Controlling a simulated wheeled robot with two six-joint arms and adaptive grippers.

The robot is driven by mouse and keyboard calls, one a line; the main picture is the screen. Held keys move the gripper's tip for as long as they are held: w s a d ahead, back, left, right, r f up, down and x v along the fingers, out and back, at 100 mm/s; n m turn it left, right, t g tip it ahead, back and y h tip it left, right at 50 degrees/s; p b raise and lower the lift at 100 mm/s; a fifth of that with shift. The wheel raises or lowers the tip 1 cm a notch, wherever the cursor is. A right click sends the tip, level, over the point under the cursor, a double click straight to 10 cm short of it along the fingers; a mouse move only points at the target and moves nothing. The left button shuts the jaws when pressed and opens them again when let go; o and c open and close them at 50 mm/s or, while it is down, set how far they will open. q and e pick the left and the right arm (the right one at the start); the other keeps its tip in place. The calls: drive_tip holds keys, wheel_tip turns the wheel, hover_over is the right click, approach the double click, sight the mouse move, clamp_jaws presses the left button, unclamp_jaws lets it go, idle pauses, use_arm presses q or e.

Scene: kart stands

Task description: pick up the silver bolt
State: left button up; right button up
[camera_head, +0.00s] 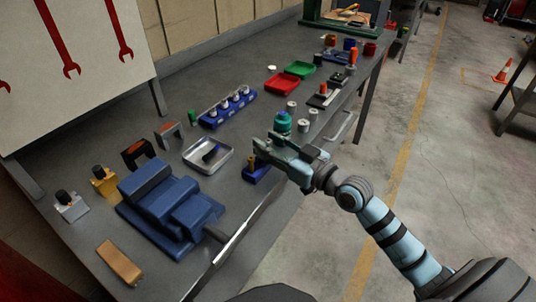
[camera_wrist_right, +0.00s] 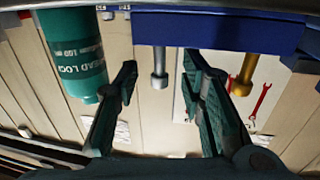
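The silver bolt (camera_wrist_right: 159,62) shows in the right wrist view, sticking out from a blue block (camera_wrist_right: 205,22). My right gripper (camera_wrist_right: 160,68) is open, with one finger on each side of the bolt in the picture; I cannot tell whether either touches it. A brass bolt (camera_wrist_right: 243,72) sticks out of the same block, outside the right-hand finger. In the head view my right gripper (camera_head: 268,148) is over the bench edge beside the blue block (camera_head: 256,174) and the brass bolt (camera_head: 252,162); the silver bolt is hidden there. My left gripper is not in view.
A teal threadlock bottle (camera_wrist_right: 75,50) stands close to my left-hand finger, also visible in the head view (camera_head: 283,122). A metal tray (camera_head: 196,160), a blue stepped block (camera_head: 160,205) and several silver cylinders are nearby on the bench.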

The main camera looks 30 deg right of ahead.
drive_tip(key=shift+w+a, duration=0.15)
drive_tip(key=shift+w, duration=0.3)
drive_tip(key=shift+s, duration=0.1)
clamp_jaws()
drive_tip(key=shift+r, duration=0.1)
wheel_tip(320, 180, up, 21)
drive_tip(key=p, duration=0.9)
drive_tip(key=w+d+g+h+p, duration=0.1)
drive_tip(key=w+d+p, duration=0.25)
drive_tip(key=p, duration=0.25)
drive_tip(key=n+g+b, duration=0.2)
drive_tip(key=b, duration=0.5)
hover_over(268, 140)
drive_tip(key=w+d, duration=0.5)
wheel_tip(268, 140, down, 11)
drive_tip(key=shift+w+f, duration=0.15)
